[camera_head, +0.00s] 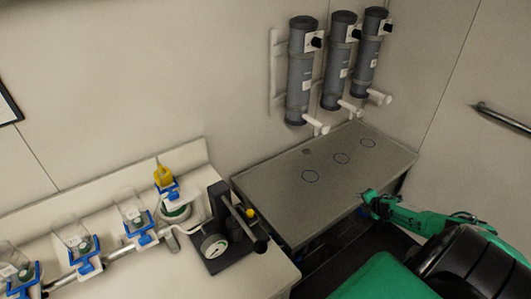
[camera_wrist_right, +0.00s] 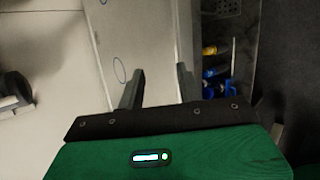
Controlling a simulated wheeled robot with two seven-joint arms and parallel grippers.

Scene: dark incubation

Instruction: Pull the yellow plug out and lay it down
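Several yellow things show, and I cannot tell for sure which is the plug. In the right wrist view a small yellow piece (camera_wrist_right: 210,50) sits in a dark recess beside the grey table (camera_wrist_right: 105,45), above blue pieces (camera_wrist_right: 208,73). In the head view a yellow block (camera_head: 163,177) stands upright on a blue holder at the back of the white bench, and a small yellow knob (camera_head: 250,213) is on a black device. My right gripper (camera_head: 368,198) is at the grey table's front right edge; its fingers (camera_wrist_right: 159,88) are apart with nothing between them. My left gripper is out of view.
The grey table (camera_head: 270,190) has a bare top with circle marks. Grey cylinders (camera_head: 302,75) with white spouts hang above it. The white bench (camera_head: 195,265) carries the black device (camera_head: 215,240) and clear containers in blue holders (camera_head: 138,215). A rail (camera_head: 503,119) is on the right wall.

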